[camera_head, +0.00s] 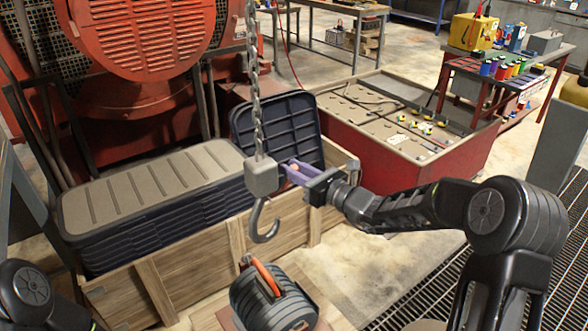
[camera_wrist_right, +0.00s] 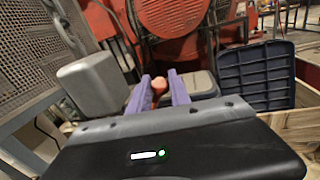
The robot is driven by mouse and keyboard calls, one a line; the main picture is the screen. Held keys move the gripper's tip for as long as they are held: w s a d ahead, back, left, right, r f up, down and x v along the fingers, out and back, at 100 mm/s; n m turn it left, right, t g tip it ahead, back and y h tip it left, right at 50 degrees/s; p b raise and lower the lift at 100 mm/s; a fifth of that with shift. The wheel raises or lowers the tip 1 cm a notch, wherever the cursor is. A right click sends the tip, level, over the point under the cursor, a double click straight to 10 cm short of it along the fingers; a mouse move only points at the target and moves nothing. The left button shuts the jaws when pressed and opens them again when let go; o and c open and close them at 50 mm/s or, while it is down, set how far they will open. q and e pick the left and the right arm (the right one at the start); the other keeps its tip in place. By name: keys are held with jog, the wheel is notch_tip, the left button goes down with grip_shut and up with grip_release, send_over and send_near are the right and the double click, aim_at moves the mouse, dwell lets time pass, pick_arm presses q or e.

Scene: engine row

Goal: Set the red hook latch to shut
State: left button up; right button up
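The hook block (camera_head: 262,176) is a grey block on a chain (camera_head: 252,90), with a steel hook (camera_head: 265,225) below it. The block also shows in the right wrist view (camera_wrist_right: 95,85). A small red-orange knob, the latch's visible part (camera_wrist_right: 158,86), sits beside the block. My right gripper (camera_wrist_right: 160,88) has its purple fingers on either side of the knob. The fingers stand apart; I cannot tell whether they touch it. In the head view the right gripper (camera_head: 292,172) is just right of the block. My left gripper is out of view.
A dark part with an orange handle (camera_head: 270,300) stands under the hook. A wooden crate (camera_head: 200,270) holds stacked dark trays, one tilted up behind the gripper. A red-sided bin (camera_head: 455,160) is at the right. Red machinery (camera_head: 140,40) fills the back left.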

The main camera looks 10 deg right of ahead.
grip_shut()
dwell(0.9)
